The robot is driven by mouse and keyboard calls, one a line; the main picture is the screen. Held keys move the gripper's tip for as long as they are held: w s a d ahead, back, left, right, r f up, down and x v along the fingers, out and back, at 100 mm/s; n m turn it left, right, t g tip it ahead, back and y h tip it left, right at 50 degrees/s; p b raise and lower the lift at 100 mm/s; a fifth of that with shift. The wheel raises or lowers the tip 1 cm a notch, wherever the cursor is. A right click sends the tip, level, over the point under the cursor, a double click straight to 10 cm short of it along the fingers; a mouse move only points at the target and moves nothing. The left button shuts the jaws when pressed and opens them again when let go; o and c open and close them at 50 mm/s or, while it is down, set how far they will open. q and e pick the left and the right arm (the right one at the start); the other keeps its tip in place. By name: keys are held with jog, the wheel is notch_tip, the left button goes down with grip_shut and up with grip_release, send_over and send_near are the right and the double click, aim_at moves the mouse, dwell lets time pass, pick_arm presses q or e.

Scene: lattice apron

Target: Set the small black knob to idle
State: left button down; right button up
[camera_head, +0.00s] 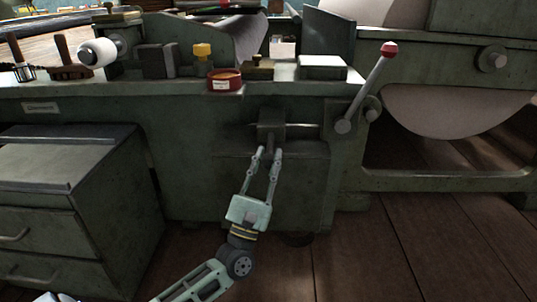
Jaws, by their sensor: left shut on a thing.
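The small black knob (269,143) is on the front of the green machine, below a dark square block (271,125). My left gripper (268,153) reaches up to it from below, with one fingertip on each side of it, and is shut on it. The fingertips hide part of the knob. Any pointer or idle mark on it is too small and dark to read.
A drawer cabinet (65,190) stands at the left. Wooden floor (400,250) lies bare at the lower right.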

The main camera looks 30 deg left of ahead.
pick_arm(q)
jog(key=c, duration=1.9)
grip_release()
jog(key=shift+s+f, duration=0.15)
jog(key=shift+f, duration=0.1)
jog(key=o, duration=0.4)
jog(key=shift+s+a, duration=0.15)
jog(key=shift+a, duration=0.05)
jog(key=shift+r, duration=0.1)
jog(key=shift+d, duration=0.1)
jog(key=v, duration=1.2)
